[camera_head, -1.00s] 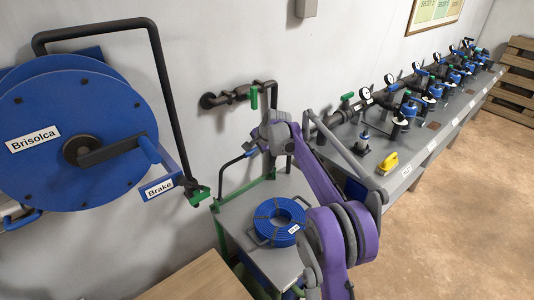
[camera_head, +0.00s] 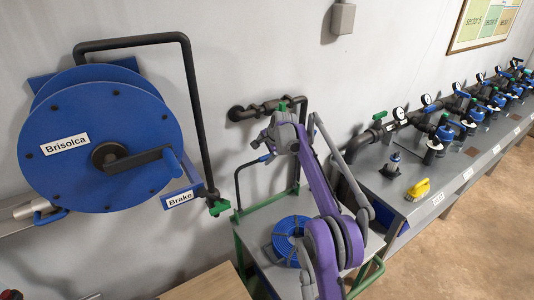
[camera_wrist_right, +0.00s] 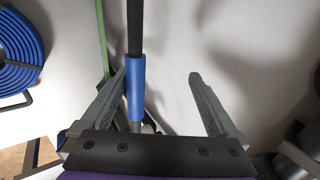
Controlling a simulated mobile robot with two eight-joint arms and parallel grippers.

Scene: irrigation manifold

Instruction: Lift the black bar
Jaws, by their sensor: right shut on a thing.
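The black bar (camera_head: 237,185) rises at the back of the green-framed cart and bends toward my right gripper, ending in a blue sleeve (camera_head: 265,158). In the right wrist view the black bar (camera_wrist_right: 135,28) comes down from the top, and its blue sleeve (camera_wrist_right: 136,88) lies between the fingers, close against the left one. My right gripper (camera_wrist_right: 160,82) is shut on the bar at this sleeve, though the right finger looks apart from it. In the head view my purple arm partly hides the grip. My left gripper is not in view.
A blue hose coil (camera_head: 288,240) lies on the cart top (camera_head: 262,218). A blue reel (camera_head: 100,140) hangs on the wall at left. Wall pipes (camera_head: 265,108) run behind my right arm. A bench (camera_head: 400,200) with valves and a yellow brush (camera_head: 418,189) stands at right.

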